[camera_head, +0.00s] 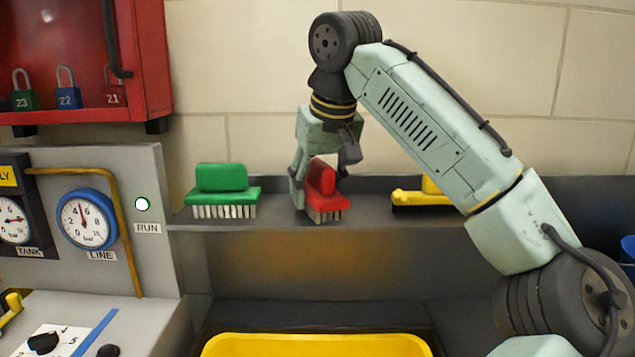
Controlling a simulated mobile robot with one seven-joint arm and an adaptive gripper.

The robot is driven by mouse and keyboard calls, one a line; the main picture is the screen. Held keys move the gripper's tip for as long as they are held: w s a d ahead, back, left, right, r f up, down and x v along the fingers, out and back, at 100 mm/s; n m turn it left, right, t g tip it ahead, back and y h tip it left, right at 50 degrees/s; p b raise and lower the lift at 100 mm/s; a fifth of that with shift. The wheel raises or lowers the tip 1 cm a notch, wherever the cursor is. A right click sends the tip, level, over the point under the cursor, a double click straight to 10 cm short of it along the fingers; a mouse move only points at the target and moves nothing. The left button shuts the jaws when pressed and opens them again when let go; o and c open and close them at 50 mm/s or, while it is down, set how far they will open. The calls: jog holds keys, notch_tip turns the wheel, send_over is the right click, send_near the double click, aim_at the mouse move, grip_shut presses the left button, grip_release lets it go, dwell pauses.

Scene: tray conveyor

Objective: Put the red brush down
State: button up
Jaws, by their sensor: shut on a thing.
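The red brush (327,202) is at the middle of the grey shelf (365,213), its pale bristles pointing down. My gripper (319,180) comes from above and is shut on the red handle, with one finger at its left and the other partly behind it. The bristles look to be at the shelf's surface; I cannot tell if they touch it.
A green brush (222,190) stands on the shelf to the left. A yellow brush (412,197) on the right is partly hidden by my arm. A yellow tray (315,345) is below the shelf. A gauge panel (145,265) and a red lock cabinet (150,60) are at left.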

aim_at(329, 168)
jog(key=shift+f, duration=0.1)
jog(key=o, duration=1.3)
jog(key=p+v, duration=0.1)
jog(key=v, duration=1)
jog(key=shift+s+r, duration=0.25)
jog(key=shift+r, duration=0.35)
jog(key=shift+f, duration=0.1)
